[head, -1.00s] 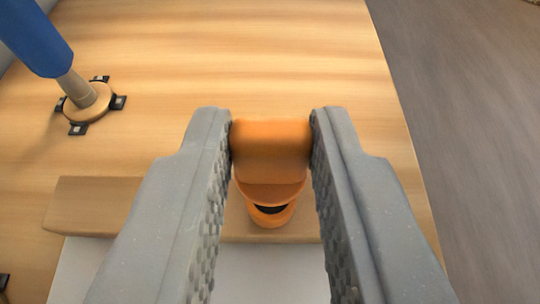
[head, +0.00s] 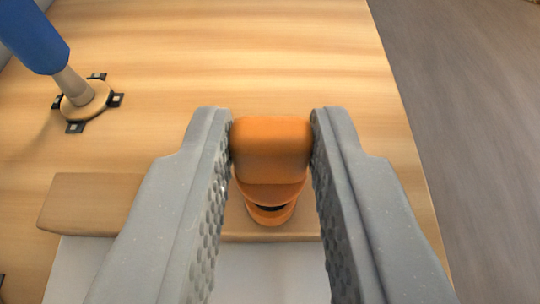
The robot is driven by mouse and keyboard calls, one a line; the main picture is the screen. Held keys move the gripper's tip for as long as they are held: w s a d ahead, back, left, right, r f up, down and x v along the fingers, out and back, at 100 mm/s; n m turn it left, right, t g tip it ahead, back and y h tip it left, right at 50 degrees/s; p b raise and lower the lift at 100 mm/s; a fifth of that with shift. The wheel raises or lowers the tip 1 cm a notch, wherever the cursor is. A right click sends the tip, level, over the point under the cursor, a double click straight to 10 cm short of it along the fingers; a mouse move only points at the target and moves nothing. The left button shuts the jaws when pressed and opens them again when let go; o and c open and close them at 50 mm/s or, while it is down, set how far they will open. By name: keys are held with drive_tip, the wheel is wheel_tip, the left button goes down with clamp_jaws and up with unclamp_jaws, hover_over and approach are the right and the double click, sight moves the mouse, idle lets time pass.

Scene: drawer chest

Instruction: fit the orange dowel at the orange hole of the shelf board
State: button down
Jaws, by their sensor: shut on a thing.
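My gripper (head: 271,135) is shut on the orange dowel (head: 271,150), with one grey finger on each side of it. Just below the dowel's lower end in the picture is the orange-rimmed hole (head: 270,218) of the shelf board (head: 90,205). The dowel's end overlaps the hole's far side, and only a dark sliver of the opening shows. I cannot tell whether the dowel touches the rim. The fingers hide parts of the board.
A blue-handled tool (head: 35,40) stands tilted on a round wooden base (head: 86,101) with dark square tabs, at the upper left. The wooden tabletop (head: 250,60) is clear beyond the gripper. Its right edge drops to a grey floor (head: 470,120).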

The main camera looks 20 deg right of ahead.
drive_tip(key=shift+f+b, duration=0.35)
drive_tip(key=shift+f, duration=0.75)
drive_tip(key=c, duration=1.1)
unclamp_jaws()
drive_tip(key=shift+c, duration=0.2)
drive_tip(key=shift+s+a+r, duration=0.2)
drive_tip(key=shift+s+r, duration=0.1)
drive_tip(key=shift+s, duration=0.15)
drive_tip(key=p+v, duration=0.1)
drive_tip(key=v, duration=1.1)
drive_tip(key=shift+s, duration=0.3)
drive_tip(key=shift+a, duration=0.1)
